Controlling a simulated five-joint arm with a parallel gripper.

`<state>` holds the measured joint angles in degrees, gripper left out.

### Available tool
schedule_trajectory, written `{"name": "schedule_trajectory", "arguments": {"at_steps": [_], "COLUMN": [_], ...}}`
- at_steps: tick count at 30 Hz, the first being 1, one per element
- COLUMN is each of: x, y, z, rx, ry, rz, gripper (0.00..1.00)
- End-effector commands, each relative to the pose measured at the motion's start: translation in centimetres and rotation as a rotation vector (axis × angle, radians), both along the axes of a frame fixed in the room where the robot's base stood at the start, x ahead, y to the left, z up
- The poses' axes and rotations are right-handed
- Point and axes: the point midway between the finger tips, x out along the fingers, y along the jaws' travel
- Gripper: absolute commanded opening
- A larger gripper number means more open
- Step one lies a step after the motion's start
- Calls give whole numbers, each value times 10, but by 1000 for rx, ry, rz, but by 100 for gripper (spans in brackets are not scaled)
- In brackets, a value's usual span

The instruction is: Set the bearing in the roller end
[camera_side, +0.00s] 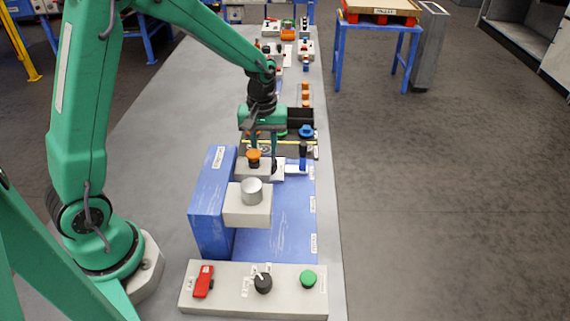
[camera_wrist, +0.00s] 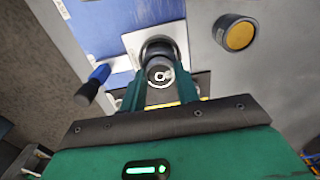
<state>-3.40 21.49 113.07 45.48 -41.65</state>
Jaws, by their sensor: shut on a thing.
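In the wrist view, my gripper (camera_wrist: 160,84) has its two green fingers on either side of a small round bearing (camera_wrist: 160,73), a metallic ring with a dark middle, and is shut on it. Just beyond the bearing is a dark round part (camera_wrist: 156,48), seemingly the roller end, in a pale square block (camera_wrist: 132,40). I cannot tell whether the bearing touches it or sits inside it. In the side view, my gripper (camera_side: 266,165) points down at the blue fixture, behind the orange knob. The bearing is too small and hidden to make out there.
The orange knob (camera_side: 253,155) stands close beside my fingers. A blue-handled lever (camera_side: 303,152) is on the other side. A grey cylinder (camera_side: 252,190) on a pale block stands nearer the camera. A control panel (camera_side: 232,292) is at the front. Dark bins (camera_side: 301,118) stand behind.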

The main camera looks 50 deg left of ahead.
Motion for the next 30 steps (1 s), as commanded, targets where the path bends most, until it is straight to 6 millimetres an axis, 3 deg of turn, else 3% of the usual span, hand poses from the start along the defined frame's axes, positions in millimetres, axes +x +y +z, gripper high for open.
{"name": "schedule_trajectory", "arguments": {"at_steps": [26,27,30], "x": [0,0,0], "y": [0,0,0], "z": [-2,-2,-2], "rx": [0,0,0], "ry": [-1,-1,-1], "rz": [0,0,0], "gripper": [8,39,57]}}
